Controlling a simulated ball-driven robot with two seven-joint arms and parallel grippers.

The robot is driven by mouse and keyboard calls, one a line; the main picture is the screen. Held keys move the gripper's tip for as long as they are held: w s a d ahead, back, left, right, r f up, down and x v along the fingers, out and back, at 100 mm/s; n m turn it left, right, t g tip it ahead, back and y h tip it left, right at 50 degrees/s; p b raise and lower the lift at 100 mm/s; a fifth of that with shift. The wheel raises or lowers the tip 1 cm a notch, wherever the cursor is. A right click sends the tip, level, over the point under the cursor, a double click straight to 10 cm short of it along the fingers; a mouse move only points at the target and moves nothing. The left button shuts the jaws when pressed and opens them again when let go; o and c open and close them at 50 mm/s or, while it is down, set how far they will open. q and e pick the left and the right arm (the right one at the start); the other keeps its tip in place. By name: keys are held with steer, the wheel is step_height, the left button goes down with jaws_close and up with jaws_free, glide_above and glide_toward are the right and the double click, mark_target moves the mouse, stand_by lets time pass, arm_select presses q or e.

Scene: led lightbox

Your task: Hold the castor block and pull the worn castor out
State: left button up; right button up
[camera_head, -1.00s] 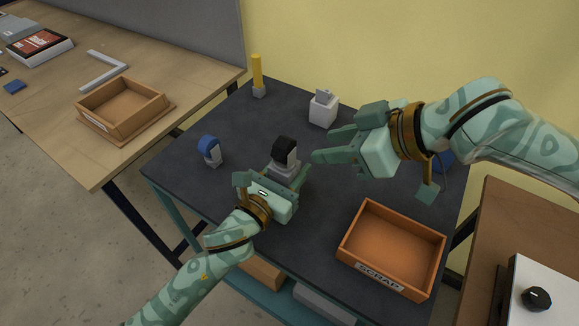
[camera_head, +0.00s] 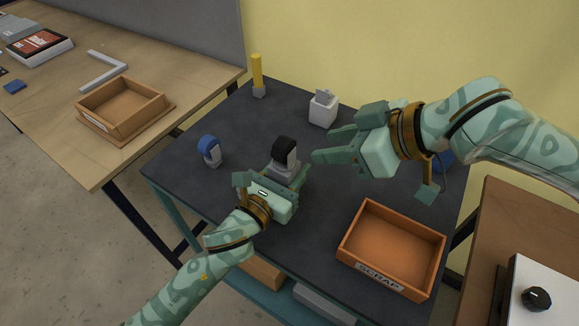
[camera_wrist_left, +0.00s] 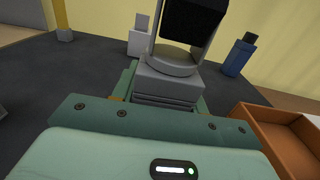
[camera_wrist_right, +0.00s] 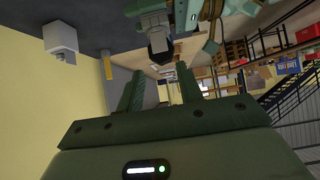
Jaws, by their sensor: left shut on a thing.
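The worn castor (camera_head: 285,150), with a black wheel in a grey fork, stands upright in the grey castor block (camera_head: 285,172) on the dark table. In the left wrist view the castor (camera_wrist_left: 190,25) rises from the block (camera_wrist_left: 168,88). My left gripper (camera_head: 273,178) is shut on the block from the near side. My right gripper (camera_head: 318,145) is open and empty, just right of the castor, its fingers pointing left. In the right wrist view the castor (camera_wrist_right: 160,45) shows ahead, beyond the open fingers.
A blue-wheeled castor (camera_head: 209,150) stands left on the table. A white block (camera_head: 322,108) and a yellow-handled tool (camera_head: 257,75) are at the back. The orange SCRAP tray (camera_head: 352,262) is at front right. A wooden tray (camera_head: 90,112) lies on the left bench.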

steer(key=shift+o, duration=0.8)
steer(key=shift+r, duration=0.15)
arm_select(q)
steer(key=shift+a, duration=0.1)
arm_select(e)
steer(key=n+g+h, duration=0.6)
steer(key=n+h, duration=0.2)
steer(key=n, duration=0.9)
glide_toward(284, 140)
steer(key=f, duration=0.3)
steer(key=shift+a+f, duration=0.4)
steer(key=shift+d+n+h, duration=0.15)
steer(key=shift+n+h, duration=0.15)
steer(key=shift+n, duration=0.1)
steer(key=shift+f, duration=3.55)
